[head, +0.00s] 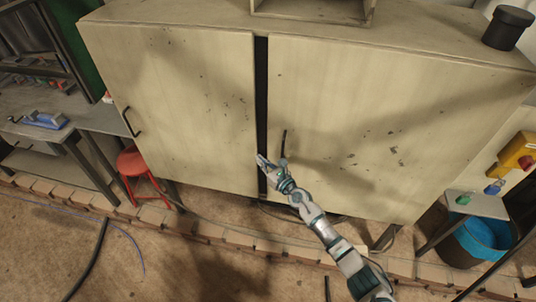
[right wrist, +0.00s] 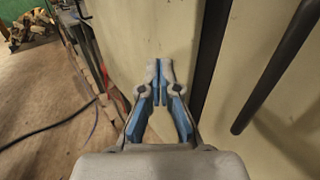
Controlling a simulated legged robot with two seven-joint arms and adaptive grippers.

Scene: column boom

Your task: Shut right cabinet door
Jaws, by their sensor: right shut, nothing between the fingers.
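The right cabinet door (head: 390,120) is a worn cream panel with chipped paint. A dark vertical gap (head: 262,100) separates it from the left door (head: 175,110); I cannot tell exactly how far it stands open. Its black bar handle (head: 284,143) is near its left edge and also shows in the right wrist view (right wrist: 282,68). My right gripper (head: 262,160) is shut and empty, just left of the handle, by the gap. In the right wrist view, its fingertips (right wrist: 160,68) are over the left door's panel, left of the gap; contact is unclear. My left gripper is out of view.
A red stool (head: 132,160) and a workbench (head: 75,120) stand left of the cabinet. A blue bucket (head: 480,240) is at the lower right. A black canister (head: 507,27) stands on the cabinet top. A brick edging (head: 205,230) and cables cross the floor in front.

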